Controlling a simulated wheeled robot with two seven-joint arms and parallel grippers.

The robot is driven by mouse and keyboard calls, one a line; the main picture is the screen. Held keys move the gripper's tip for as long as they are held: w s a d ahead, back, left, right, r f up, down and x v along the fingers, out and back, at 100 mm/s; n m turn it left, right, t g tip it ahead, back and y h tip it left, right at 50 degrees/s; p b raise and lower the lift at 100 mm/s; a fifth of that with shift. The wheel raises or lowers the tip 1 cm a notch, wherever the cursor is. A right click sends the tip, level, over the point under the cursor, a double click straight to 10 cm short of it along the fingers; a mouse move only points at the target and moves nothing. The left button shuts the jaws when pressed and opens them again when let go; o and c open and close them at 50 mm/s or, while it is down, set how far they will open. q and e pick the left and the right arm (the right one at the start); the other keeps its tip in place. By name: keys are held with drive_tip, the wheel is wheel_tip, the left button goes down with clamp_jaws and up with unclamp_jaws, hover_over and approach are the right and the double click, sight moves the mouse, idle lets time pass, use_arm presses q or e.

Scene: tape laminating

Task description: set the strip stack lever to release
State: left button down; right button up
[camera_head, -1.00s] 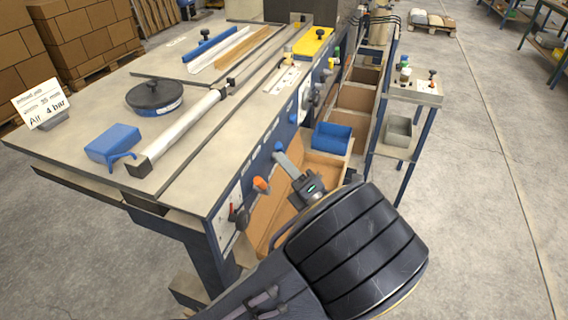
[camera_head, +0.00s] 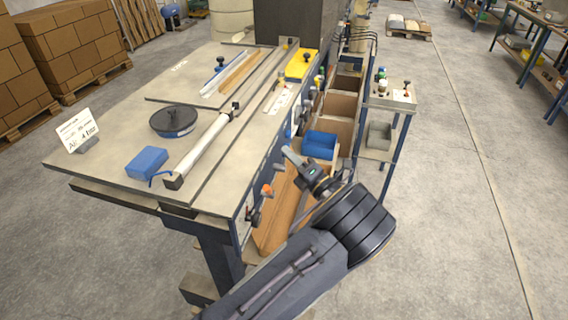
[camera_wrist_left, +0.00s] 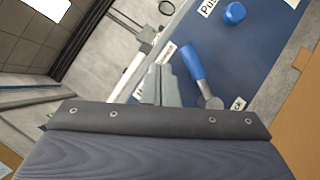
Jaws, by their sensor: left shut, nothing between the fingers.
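A lever with a blue handle (camera_wrist_left: 191,62) and a grey metal pivot stands on the blue side panel (camera_wrist_left: 240,55) in the left wrist view. Its handle points up and left from the pivot. Partly covered white labels lie by both ends; only some letters show. My left gripper (camera_head: 288,153) is shut and empty at the bench's side panel in the head view. Its grey fingers (camera_wrist_left: 160,84) are just left of the blue handle in the left wrist view; I cannot tell whether they touch it. My right gripper is not in view.
An orange-handled lever (camera_head: 266,190) sits nearer on the panel. A round blue knob (camera_wrist_left: 235,13) is above the blue handle.

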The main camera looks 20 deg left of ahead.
use_arm(q)
drive_tip(key=shift+w, duration=0.7)
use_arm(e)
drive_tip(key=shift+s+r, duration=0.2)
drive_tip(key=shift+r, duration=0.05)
use_arm(q)
drive_tip(key=shift+w, duration=0.1)
